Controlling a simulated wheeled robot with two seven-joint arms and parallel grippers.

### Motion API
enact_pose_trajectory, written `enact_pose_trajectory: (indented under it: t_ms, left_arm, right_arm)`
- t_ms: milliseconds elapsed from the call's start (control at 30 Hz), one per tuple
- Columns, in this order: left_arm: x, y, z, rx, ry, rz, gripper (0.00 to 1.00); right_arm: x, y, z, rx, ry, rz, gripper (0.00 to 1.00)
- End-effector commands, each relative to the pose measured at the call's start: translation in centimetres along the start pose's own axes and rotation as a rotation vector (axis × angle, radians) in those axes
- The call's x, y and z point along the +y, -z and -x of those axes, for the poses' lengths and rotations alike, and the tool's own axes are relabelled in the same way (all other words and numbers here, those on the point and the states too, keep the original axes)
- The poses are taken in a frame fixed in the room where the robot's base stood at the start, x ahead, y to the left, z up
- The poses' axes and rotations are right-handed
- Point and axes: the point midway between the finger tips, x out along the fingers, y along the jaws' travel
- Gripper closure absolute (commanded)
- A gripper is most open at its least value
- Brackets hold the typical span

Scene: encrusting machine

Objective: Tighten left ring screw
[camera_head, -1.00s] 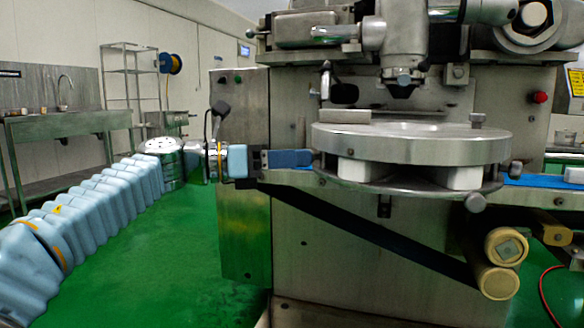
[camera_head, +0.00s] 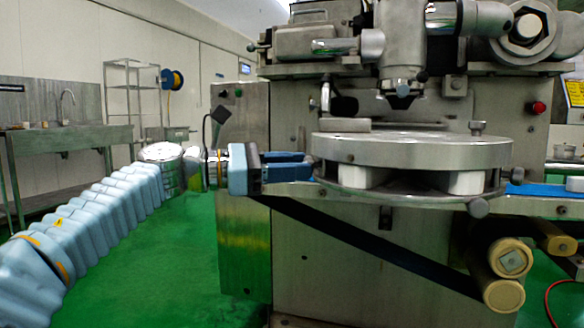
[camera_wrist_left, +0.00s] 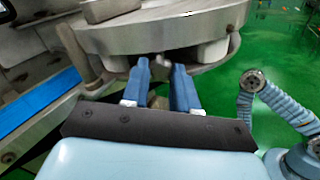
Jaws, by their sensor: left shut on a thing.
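The machine's round metal ring (camera_head: 410,151) sits at the centre right in the head view and at the top of the left wrist view (camera_wrist_left: 170,30). The left ring screw (camera_wrist_left: 160,66) is a small metal piece at the ring's near edge, between my fingertips in the left wrist view. In the head view my fingers mostly hide it. My left gripper (camera_head: 310,168) reaches in from the left, its two blue fingers level at the ring's left side. It is shut on the screw; its fingertips also show in the left wrist view (camera_wrist_left: 160,68). My right gripper is not visible.
White blocks (camera_head: 468,182) sit below the ring. A blue belt (camera_wrist_left: 40,102) runs beside the gripper. Green floor (camera_head: 170,260) lies open at left.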

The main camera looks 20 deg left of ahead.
Motion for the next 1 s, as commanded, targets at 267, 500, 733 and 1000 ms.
enact_pose_trajectory:
  t_ms: [267,500,733,1000]
  left_arm:
    - [0.0,0.2,0.0,0.004,0.0,0.0,1.0]
    - [0.0,0.1,0.0,0.002,0.0,0.0,0.46]
    - [0.0,0.1,0.0,0.001,0.0,0.0,0.46]
    - [0.1,0.0,3.6,0.002,-0.005,-0.001,0.46]
  right_arm:
    - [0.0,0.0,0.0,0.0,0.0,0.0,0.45]
    - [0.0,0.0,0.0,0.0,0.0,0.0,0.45]
    - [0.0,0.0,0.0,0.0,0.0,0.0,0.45]
    - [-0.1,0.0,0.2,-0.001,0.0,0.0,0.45]
